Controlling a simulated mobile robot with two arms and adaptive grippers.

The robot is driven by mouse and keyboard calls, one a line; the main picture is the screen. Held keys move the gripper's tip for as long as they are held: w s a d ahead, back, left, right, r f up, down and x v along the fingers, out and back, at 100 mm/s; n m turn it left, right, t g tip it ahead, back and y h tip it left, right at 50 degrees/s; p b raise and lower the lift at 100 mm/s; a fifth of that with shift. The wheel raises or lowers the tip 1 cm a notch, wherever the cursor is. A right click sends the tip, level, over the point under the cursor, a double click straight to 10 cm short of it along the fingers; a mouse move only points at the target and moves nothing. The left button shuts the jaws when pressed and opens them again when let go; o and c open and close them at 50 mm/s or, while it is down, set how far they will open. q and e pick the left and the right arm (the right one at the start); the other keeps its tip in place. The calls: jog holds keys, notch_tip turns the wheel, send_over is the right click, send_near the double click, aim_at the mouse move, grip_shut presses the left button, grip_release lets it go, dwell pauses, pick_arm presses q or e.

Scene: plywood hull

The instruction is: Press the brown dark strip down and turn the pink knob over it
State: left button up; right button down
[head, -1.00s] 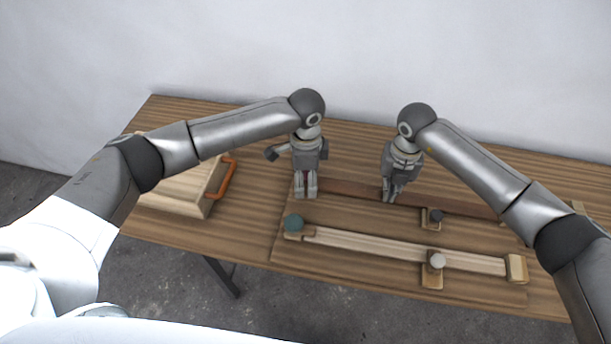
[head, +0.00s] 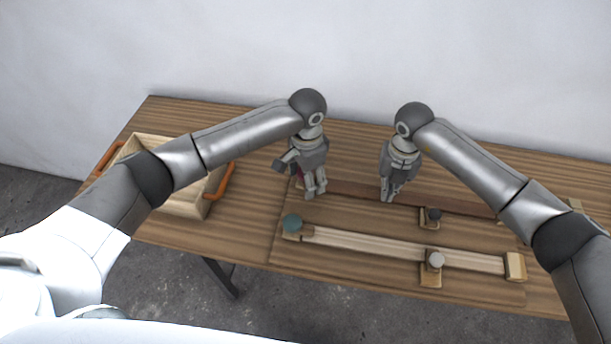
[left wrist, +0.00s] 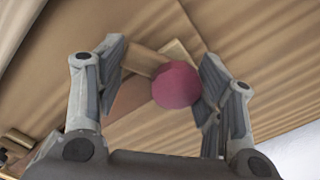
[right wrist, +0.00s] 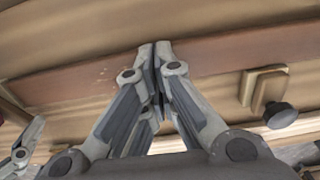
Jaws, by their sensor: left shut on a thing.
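The brown dark strip (head: 450,203) lies along the back of the board and also crosses the right wrist view (right wrist: 80,82). The pink knob (left wrist: 177,85) is at the strip's left end, beside a small wooden block (left wrist: 146,62). In the head view only a sliver of the knob (head: 299,173) shows behind the fingers. My left gripper (head: 314,195) is shut on the knob, with its fingers on either side of it. My right gripper (head: 387,199) has its fingertips together, pointing down at the strip; the right wrist view shows them (right wrist: 156,48) over it. Exact contact with the strip is unclear.
A pale strip (head: 390,245) lies nearer me, with a teal knob (head: 292,222) at its left end and a light grey knob (head: 435,260). A dark knob (head: 434,215) sits by the dark strip. A wooden crate with an orange handle (head: 222,181) stands left.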

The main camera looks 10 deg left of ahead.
jog(key=shift+d+f, duration=0.1)
pick_arm(q)
jog(key=shift+w+d+r+n, duration=0.1)
jog(key=shift+w+n, duration=0.1)
jog(key=shift+n, duration=1.2)
jog(key=shift+d+n, duration=0.15)
jog(key=shift+n, duration=0.85)
jog(key=shift+w+n, duration=0.1)
jog(key=shift+n, duration=0.3)
jog(key=shift+w+n, duration=0.15)
jog(key=shift+n, duration=1.25)
